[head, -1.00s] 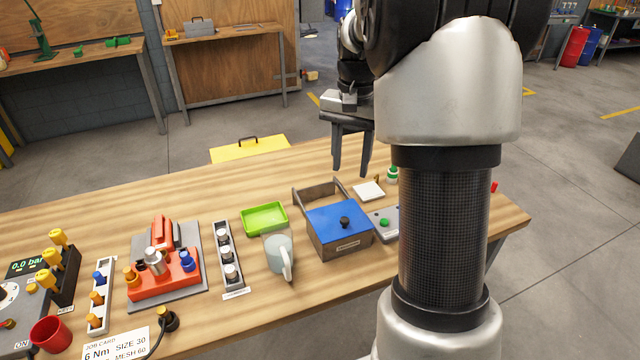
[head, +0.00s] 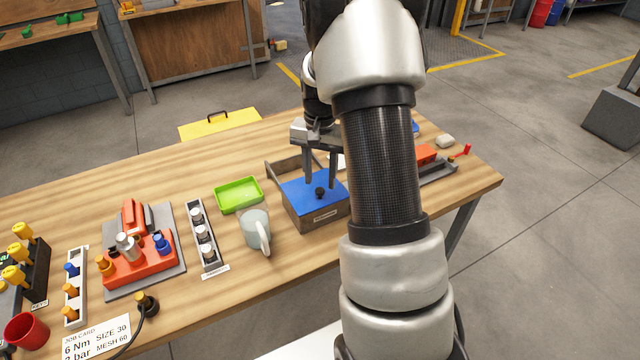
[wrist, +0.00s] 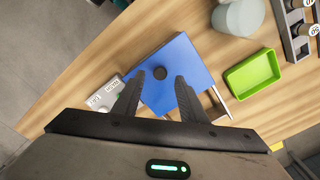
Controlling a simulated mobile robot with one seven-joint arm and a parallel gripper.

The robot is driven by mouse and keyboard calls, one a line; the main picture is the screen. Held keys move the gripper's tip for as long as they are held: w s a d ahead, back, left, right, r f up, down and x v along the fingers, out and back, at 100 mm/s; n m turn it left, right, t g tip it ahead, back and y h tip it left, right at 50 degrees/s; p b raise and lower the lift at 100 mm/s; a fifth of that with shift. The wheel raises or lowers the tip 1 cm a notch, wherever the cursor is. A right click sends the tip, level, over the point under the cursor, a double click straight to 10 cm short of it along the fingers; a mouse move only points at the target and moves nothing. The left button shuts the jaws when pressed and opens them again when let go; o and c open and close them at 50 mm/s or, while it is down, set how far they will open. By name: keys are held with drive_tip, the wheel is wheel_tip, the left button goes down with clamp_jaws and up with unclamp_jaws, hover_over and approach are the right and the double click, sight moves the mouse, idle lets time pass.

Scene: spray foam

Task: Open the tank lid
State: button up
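The tank (head: 316,217) is a grey-brown box on the wooden bench, with a blue lid (head: 299,193) lying shut on top. A round black knob (head: 320,193) stands on the lid. In the wrist view the blue lid (wrist: 182,62) and its knob (wrist: 159,73) show beyond my fingers. My gripper (head: 320,184) is above the lid, its fingers pointing down, apart and empty. In the wrist view the knob lies ahead of the gap between my fingertips (wrist: 160,80). I cannot tell the exact height of the fingertips above the lid.
A pale mug (head: 255,230) and a green tray (head: 239,194) stand left of the tank. A rack of fittings (head: 203,236) and a red manifold (head: 140,262) lie further left.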

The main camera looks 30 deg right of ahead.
sight(320, 190)
drive_tip(key=shift+f, duration=1.55)
drive_tip(key=shift+c, duration=0.3)
clamp_jaws()
